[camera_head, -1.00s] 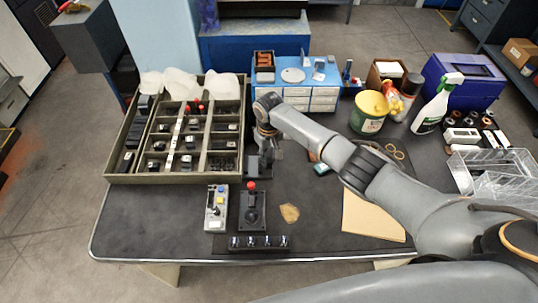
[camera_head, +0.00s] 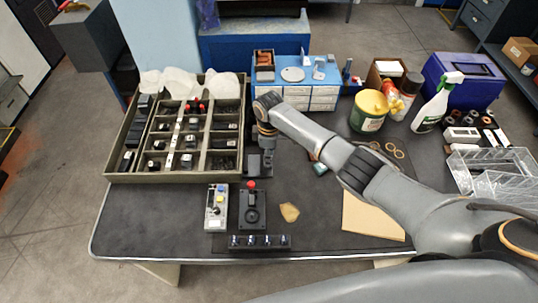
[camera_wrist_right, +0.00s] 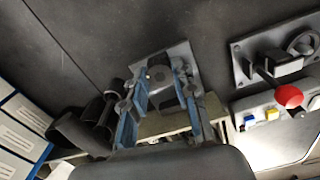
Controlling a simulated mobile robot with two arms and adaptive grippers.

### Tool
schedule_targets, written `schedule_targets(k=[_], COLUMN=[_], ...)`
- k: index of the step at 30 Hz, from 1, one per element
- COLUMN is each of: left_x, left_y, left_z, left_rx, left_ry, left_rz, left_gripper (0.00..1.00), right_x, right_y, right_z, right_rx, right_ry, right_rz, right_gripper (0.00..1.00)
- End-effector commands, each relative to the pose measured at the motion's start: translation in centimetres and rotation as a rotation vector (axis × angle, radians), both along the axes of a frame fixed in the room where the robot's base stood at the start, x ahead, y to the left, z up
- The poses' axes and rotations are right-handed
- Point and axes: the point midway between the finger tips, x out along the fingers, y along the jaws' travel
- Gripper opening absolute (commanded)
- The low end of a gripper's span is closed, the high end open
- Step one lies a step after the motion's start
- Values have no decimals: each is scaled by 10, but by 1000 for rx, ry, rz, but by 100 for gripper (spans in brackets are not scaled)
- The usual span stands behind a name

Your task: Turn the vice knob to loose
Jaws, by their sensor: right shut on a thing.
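The small grey vice (camera_head: 254,164) stands on the dark bench, just right of the compartment tray. My right gripper (camera_head: 267,162) reaches down onto it from above. In the right wrist view, the two blue-sided fingers of the right gripper (camera_wrist_right: 164,88) are around a small dark knob (camera_wrist_right: 160,76) on the vice's grey plate (camera_wrist_right: 176,55). The gripper is shut on that knob. The fingers hide part of the knob, so its turned position cannot be read. My left gripper is not in view.
A red-topped lever unit (camera_head: 252,207) and a grey button box (camera_head: 216,208) stand close in front. The tray (camera_head: 112,160) is close on the left. Blue-and-white drawers (camera_head: 323,100) stand behind.

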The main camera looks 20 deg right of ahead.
Motion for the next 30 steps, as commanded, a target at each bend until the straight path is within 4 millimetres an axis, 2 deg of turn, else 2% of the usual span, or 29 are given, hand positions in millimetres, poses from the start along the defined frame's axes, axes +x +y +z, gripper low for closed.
schedule_targets(k=[9, 26, 27, 30], left_x=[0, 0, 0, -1], left_y=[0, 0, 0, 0], left_z=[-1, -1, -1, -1], left_rx=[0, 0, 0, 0], left_ry=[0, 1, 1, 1], left_rz=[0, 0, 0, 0], left_gripper=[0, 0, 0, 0], right_x=[1, 1, 1, 1], right_y=[1, 1, 1, 1], right_z=[1, 1, 1, 1], right_rx=[3, 3, 4, 3], right_ry=[-3, -3, -4, -3], right_rz=[133, 163, 163, 162], right_gripper=[0, 0, 32, 51])
